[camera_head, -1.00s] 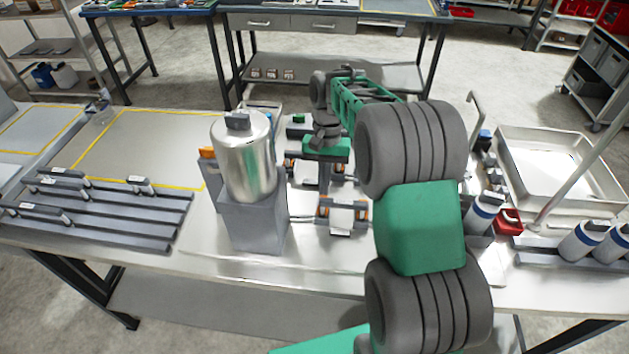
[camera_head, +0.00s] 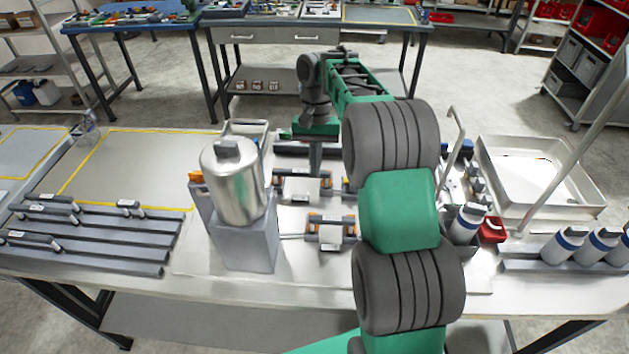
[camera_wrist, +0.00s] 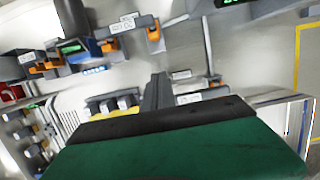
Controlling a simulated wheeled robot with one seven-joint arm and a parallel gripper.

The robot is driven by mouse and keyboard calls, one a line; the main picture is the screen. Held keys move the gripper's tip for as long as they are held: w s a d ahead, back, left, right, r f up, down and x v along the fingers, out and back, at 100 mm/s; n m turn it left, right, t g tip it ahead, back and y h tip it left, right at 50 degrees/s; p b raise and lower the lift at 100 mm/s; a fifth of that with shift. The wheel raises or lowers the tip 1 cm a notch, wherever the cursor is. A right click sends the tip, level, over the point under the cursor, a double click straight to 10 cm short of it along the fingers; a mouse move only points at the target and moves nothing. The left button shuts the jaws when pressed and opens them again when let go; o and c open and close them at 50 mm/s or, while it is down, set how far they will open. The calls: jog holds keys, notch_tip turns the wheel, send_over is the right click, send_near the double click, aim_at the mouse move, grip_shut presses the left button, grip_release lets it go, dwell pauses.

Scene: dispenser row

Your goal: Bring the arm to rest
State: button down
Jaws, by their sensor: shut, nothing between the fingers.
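My green and grey arm reaches over the workbench (camera_head: 300,282) from the front. My gripper (camera_head: 315,170) hangs below the arm's far end, over the middle of the bench near the dispenser units, and looks clear of them. In the wrist view my gripper (camera_wrist: 157,92) shows as one narrow dark pair of fingers pressed together, with nothing held. The green hand body fills the bottom of that view. The arm hides part of the bench's right-centre.
A shiny metal canister (camera_head: 236,187) on a grey stand is left of the gripper. Grey-and-orange dispenser units (camera_head: 331,230) stand close by. A metal tray (camera_head: 492,165), a red container (camera_head: 493,229) and white bottles (camera_head: 563,244) are at right; dark rails (camera_head: 110,245) lie at left.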

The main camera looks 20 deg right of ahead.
jog(key=shift+p+v, duration=0.5)
jog(key=shift+v, duration=0.65)
jog(key=shift+w, duration=0.1)
jog(key=s+a+r+n+t+b, duration=0.25)
jog(key=s+a+r, duration=0.35)
jog(key=s, duration=0.3)
jog(key=s+f+n+t+h, duration=0.1)
jog(key=s+f+n+t, duration=0.1)
jog(key=s, duration=0.9)
jog(key=f+t, duration=0.1)
jog(key=t, duration=0.1)
jog(key=shift+s+d+t, duration=0.3)
jog(key=shift+d+t, duration=0.05)
jog(key=shift+d, duration=0.05)
